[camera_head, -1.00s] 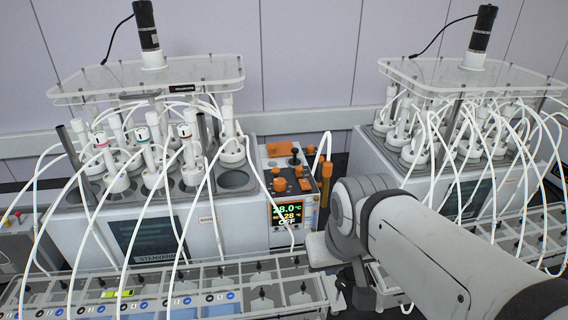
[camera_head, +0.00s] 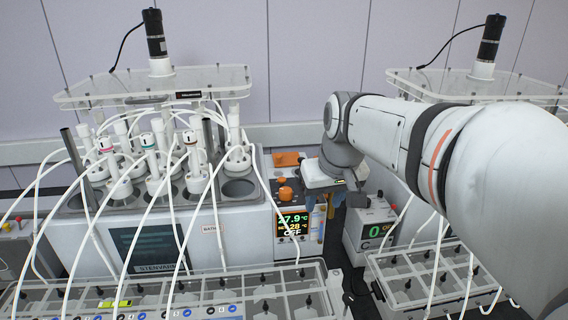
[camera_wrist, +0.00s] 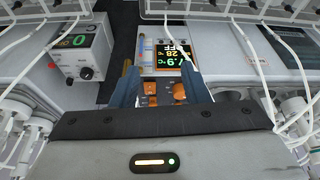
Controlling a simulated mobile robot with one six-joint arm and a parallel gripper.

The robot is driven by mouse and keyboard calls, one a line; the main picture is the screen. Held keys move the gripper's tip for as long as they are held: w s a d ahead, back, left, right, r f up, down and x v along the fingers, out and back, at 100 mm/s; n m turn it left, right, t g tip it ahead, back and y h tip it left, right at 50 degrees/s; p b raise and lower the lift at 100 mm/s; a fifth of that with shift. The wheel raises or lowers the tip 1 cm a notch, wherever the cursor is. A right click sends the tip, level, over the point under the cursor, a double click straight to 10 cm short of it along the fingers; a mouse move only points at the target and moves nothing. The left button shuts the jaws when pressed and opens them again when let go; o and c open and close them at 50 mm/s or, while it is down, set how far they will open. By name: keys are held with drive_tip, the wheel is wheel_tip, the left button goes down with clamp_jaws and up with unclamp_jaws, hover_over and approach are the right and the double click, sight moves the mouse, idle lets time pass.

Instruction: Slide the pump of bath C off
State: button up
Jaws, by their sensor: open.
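The bath (camera_head: 85,245) with a label starting "BATH" (camera_head: 212,229) stands at the left; its letter is too small to read. At its right end is a control unit with orange knobs (camera_head: 285,192) and a display (camera_head: 292,222) reading 27.9 °C, 28 and OFF. I cannot tell which part is the pump control. My gripper (camera_wrist: 160,82) is open, its blue fingers on either side of the orange knobs (camera_wrist: 151,95), with the display (camera_wrist: 173,60) beyond. I cannot tell whether they touch. In the head view my gripper (camera_head: 322,198) hangs beside the unit.
A small box marked C (camera_head: 372,225), with a green 0, stands right of my gripper; it also shows in the wrist view (camera_wrist: 80,45). White tubes (camera_head: 185,245) loop before the bath. A clear rack (camera_head: 260,290) stands in front. A second motor-topped bath is partly behind my arm.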

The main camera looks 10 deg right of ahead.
drive_tip(key=w+d+r+n+b, duration=0.1)
drive_tip(key=w+d+n+b, duration=0.15)
drive_tip(key=w, duration=1.45)
drive_tip(key=shift+m+y, duration=0.4)
drive_tip(key=shift+m, duration=0.05)
drive_tip(key=x, duration=0.7)
drive_tip(key=shift+w+a, duration=0.1)
drive_tip(key=shift+a, duration=0.3)
clamp_jaws()
